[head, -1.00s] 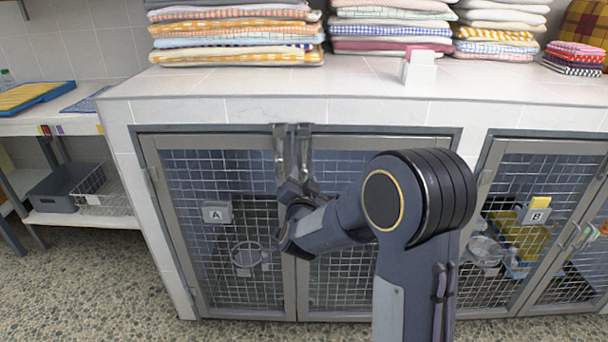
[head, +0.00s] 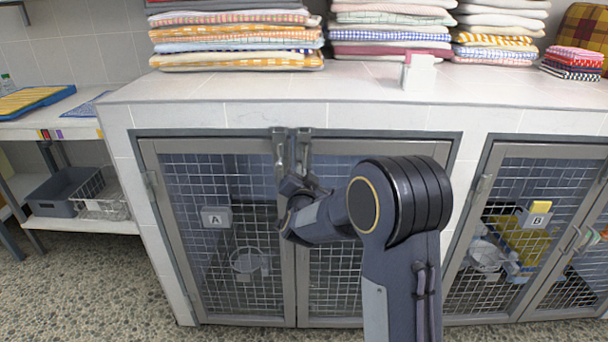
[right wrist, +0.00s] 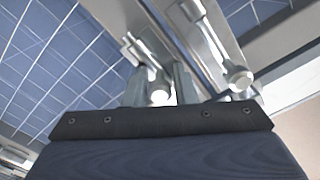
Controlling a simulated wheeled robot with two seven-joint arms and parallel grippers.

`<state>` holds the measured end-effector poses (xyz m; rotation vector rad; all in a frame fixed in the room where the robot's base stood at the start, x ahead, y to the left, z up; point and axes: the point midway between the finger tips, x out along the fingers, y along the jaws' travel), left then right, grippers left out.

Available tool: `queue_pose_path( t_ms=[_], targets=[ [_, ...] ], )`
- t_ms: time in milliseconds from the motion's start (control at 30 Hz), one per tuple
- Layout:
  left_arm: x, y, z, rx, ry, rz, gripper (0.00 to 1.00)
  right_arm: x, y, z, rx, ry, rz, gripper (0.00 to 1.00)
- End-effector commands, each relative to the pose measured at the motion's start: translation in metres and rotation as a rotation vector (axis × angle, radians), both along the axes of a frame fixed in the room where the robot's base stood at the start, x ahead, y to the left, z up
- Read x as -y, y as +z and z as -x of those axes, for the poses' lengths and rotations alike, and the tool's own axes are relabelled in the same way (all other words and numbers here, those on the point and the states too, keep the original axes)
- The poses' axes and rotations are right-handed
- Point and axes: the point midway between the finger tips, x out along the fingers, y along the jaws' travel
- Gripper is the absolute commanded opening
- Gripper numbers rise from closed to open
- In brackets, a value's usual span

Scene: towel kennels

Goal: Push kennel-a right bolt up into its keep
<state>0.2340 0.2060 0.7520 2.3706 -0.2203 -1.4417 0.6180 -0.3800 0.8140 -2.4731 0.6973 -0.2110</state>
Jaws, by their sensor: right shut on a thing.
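Kennel-a (head: 215,310) is the mesh two-door kennel with the A label (head: 216,216). Two metal bolts hang side by side at the top where its doors meet: the left bolt (head: 280,150) and the right bolt (head: 304,142). My right gripper (head: 302,178) is at the lower part of the right bolt and shut on it. In the right wrist view, a round bolt knob (right wrist: 160,94) sits between my fingers, and the other bolt's knob (right wrist: 238,77) is free beside them. Whether the right bolt's tip is in its keep is too small to tell. My left gripper is out of view.
Kennel B (head: 538,220) stands to the right, its doors shut. A low shelf with a grey bin (head: 62,192) is at the left.

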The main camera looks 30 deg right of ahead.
Motion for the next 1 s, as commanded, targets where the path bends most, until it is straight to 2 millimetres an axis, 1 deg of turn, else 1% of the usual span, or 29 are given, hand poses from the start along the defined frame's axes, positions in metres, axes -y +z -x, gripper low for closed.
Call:
queue_pose_path(
  t_ms=[167,400,667,700,800,1000],
  targets=[
    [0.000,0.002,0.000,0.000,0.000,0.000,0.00,0.000,0.003,0.000,0.002,-0.001,-0.005,0.00],
    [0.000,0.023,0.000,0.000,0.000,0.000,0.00,0.000,0.039,0.000,0.009,-0.001,-0.007,0.00],
    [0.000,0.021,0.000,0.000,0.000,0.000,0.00,0.000,0.039,0.000,0.012,-0.001,-0.005,0.00],
    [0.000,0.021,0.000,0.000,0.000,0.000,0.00,0.000,0.039,0.000,0.013,-0.002,-0.005,0.27],
    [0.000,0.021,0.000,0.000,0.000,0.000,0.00,0.000,0.038,0.000,0.010,-0.001,-0.004,0.40],
    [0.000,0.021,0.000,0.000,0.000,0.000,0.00,0.000,0.036,0.000,0.005,-0.001,-0.003,0.40]
  ],
)
